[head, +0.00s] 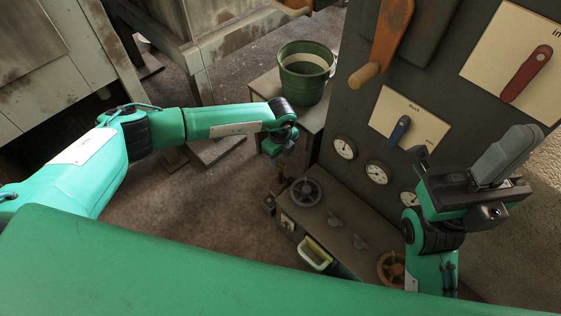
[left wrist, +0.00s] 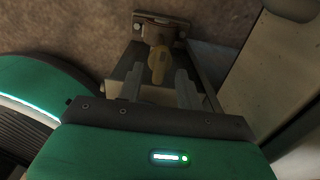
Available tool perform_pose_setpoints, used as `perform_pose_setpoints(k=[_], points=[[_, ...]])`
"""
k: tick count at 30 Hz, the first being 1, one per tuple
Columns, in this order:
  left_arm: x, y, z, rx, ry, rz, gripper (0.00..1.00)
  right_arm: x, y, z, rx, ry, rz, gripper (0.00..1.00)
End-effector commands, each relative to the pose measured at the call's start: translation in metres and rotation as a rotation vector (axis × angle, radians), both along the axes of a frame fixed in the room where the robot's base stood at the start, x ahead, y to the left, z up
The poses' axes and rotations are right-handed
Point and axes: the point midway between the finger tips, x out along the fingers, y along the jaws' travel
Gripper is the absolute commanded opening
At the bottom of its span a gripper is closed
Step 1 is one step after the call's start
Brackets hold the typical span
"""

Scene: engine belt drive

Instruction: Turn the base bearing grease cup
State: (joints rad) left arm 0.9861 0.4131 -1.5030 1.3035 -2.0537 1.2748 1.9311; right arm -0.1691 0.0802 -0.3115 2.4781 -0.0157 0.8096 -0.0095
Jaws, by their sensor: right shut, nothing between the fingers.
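In the left wrist view, a brass-yellow grease cup (left wrist: 159,64) with a narrow grip sits on a dark bracket (left wrist: 161,28). My left gripper (left wrist: 159,80) is open, its two grey fingers apart. The cup appears between and just beyond the fingertips; I see no contact. In the head view my left gripper (head: 276,146) hangs beside the panel's left edge, above the low bench, and its fingers are hard to make out. The cup is too small to tell there. My right gripper (head: 522,136) is shut and empty, raised in front of the panel on the right.
The low bench carries a dark handwheel (head: 306,191), small valve handles and a brown wheel (head: 391,268). The upright panel holds gauges (head: 345,147), a blue lever (head: 399,130), a red lever (head: 526,74) and an orange crank (head: 383,45). A green bucket (head: 306,84) stands behind.

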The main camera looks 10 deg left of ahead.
Motion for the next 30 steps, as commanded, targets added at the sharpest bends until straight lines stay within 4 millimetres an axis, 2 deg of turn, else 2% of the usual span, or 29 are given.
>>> perform_pose_setpoints(k=[1, 4, 15, 21, 30], points=[[0.0, 0.0, -0.009, 0.001, 0.001, 0.001, 0.36, 0.0, 0.0, -0.002, 0.001, -0.007, 0.0, 0.0], [0.0, 0.0, -0.016, -0.001, -0.001, 0.0, 0.36, -0.001, 0.0, 0.0, 0.002, -0.018, 0.0, 0.0], [0.0, 0.0, -0.02, -0.001, -0.001, -0.001, 0.36, -0.002, 0.0, 0.003, 0.004, -0.027, 0.0, 0.0], [0.0, 0.0, -0.019, -0.001, 0.0, -0.001, 0.0, -0.003, 0.0, 0.003, 0.004, -0.026, 0.001, 0.0], [0.0, 0.0, -0.019, -0.001, 0.001, -0.022, 0.0, -0.003, 0.0, 0.004, 0.004, -0.026, 0.001, 0.0]])
